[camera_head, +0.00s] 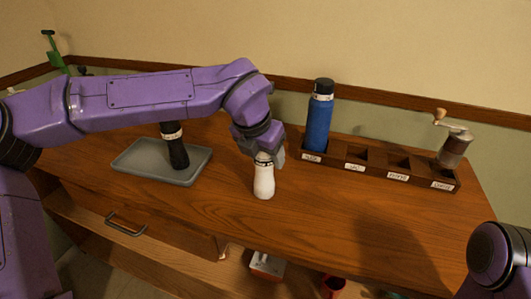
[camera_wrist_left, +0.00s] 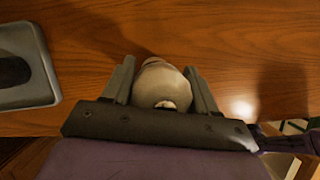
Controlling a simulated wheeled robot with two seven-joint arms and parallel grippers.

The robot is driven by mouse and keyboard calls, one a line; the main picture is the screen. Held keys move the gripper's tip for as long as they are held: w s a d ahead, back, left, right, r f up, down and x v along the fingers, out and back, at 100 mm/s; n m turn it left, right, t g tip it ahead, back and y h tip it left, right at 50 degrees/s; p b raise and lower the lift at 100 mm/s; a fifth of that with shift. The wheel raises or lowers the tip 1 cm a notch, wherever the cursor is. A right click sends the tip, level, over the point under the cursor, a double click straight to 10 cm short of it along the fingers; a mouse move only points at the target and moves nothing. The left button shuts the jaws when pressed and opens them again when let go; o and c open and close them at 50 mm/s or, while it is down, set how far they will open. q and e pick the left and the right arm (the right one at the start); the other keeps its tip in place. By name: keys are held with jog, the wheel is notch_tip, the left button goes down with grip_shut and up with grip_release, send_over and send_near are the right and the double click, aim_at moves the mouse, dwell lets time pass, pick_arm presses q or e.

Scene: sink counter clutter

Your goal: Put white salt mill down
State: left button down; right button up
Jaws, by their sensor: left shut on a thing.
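The white salt mill (camera_head: 264,180) is upright at the middle of the wooden counter, near its front edge. My left gripper (camera_head: 264,151) is shut on its upper part from above. In the left wrist view the mill (camera_wrist_left: 160,84) sits between the two fingers of my left gripper (camera_wrist_left: 160,90). I cannot tell whether its base touches the counter. My right gripper is not in view; only part of my right arm shows at the lower right.
A grey tray (camera_head: 135,162) with a black mill (camera_head: 177,152) stands left. A dark labelled rack (camera_head: 378,173) at the back right holds a blue bottle (camera_head: 318,122) and a grinder with a crank (camera_head: 454,148); its middle compartments look empty. The counter's right front is clear.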

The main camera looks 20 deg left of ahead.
pick_arm(q)
jog(key=shift+f, duration=0.1)
jog(key=shift+c, duration=1.6)
grip_release()
jog(key=v, duration=1.2)
jog(key=shift+r, duration=0.2)
